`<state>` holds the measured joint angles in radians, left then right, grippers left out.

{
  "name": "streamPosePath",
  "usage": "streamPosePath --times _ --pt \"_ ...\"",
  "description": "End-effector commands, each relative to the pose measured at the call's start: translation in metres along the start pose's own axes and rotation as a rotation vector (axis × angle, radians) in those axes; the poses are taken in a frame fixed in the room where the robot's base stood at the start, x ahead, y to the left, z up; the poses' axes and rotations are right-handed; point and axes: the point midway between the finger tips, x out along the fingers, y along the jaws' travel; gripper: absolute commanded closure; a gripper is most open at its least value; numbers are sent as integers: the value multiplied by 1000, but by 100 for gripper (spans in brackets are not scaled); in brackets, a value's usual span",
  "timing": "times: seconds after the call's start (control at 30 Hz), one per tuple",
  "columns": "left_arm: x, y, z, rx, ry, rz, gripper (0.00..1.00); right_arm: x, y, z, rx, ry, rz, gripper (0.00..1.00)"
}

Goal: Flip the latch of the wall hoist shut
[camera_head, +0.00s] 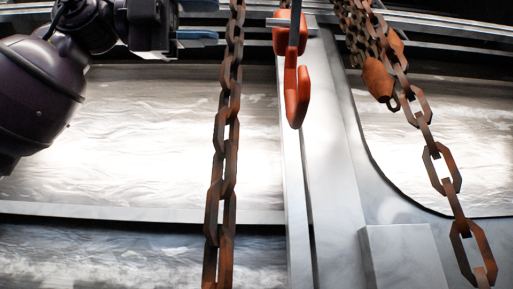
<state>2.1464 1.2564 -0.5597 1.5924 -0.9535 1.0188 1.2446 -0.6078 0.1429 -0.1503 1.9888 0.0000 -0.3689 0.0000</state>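An orange-red, hook-shaped piece (297,92) hangs at the top centre, in front of a pale vertical post. It looks like part of the wall hoist, but I cannot tell whether it is the latch or how a latch stands. A thin dark bar runs down across its upper part. Rusty hoist chains hang to its left (222,180) and right (440,172). My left gripper (197,22) is at the top left, its two blue-padded fingers apart with nothing seen between them. It is left of the left chain and apart from the orange piece. My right gripper is out of view.
A rusty orange weight (378,80) hangs among the chains at the upper right. Metal rails (440,25) cross the top. A pale grey block (403,255) stands at the lower right. The space between the left chain and the orange piece looks clear.

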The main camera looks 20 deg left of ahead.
Motion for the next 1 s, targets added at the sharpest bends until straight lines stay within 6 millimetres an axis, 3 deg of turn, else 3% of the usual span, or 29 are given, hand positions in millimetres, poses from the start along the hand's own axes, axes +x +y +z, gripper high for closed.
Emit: streamPosePath --times 0.2,0.4,0.87,1.0 --pt "39 -1 0 1 2 0 62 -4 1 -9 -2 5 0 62" --pt "63 -1 0 0 2 -1 62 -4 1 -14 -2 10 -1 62" --pt "73 0 0 0 0 -2 62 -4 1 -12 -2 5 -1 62" --pt "73 0 0 0 0 -2 84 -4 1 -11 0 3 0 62"
